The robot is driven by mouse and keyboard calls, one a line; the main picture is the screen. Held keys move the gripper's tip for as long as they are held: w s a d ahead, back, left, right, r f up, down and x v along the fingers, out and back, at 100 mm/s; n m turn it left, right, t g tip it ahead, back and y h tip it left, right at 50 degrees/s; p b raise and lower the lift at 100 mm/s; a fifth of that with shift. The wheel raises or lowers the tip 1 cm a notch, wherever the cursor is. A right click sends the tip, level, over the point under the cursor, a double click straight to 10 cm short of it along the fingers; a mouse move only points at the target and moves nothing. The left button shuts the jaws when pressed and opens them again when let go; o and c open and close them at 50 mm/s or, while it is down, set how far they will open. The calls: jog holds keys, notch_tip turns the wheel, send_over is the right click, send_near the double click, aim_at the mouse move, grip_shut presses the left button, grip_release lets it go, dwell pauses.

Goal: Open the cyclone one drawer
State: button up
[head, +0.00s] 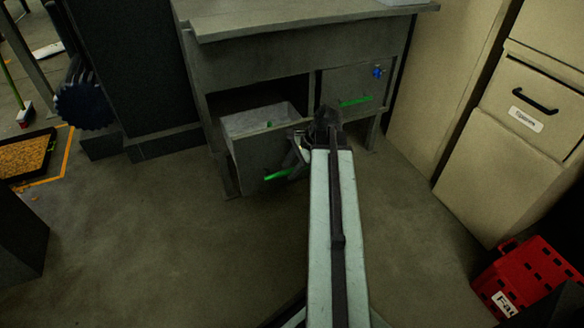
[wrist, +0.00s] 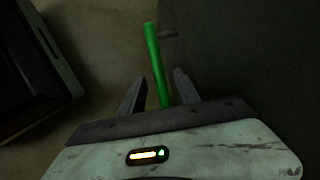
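A grey bench (head: 250,62) has two drawers with green handles. Its left drawer (head: 258,150) is pulled well out, with its inside showing and a small green object (head: 273,124) in it. Its green handle (head: 277,175) also shows in the wrist view (wrist: 154,60). The right drawer (head: 345,83) is shut, with a green handle (head: 355,101). No label shows which drawer is cyclone one. My gripper (head: 293,165) is at the left drawer's front. In the wrist view my gripper (wrist: 157,82) has its fingers apart on either side of the handle, with gaps visible.
A blue knob (head: 377,71) is on the right drawer's front. A beige cabinet (head: 530,95) with a black handle stands at the right, and a red crate (head: 528,275) is on the floor at lower right. Dark machinery (head: 125,65) stands at left. The floor (head: 190,245) before the bench is clear.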

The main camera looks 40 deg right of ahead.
jog(key=p+v, duration=0.7)
jog(key=shift+r, duration=0.35)
jog(key=shift+d, duration=0.15)
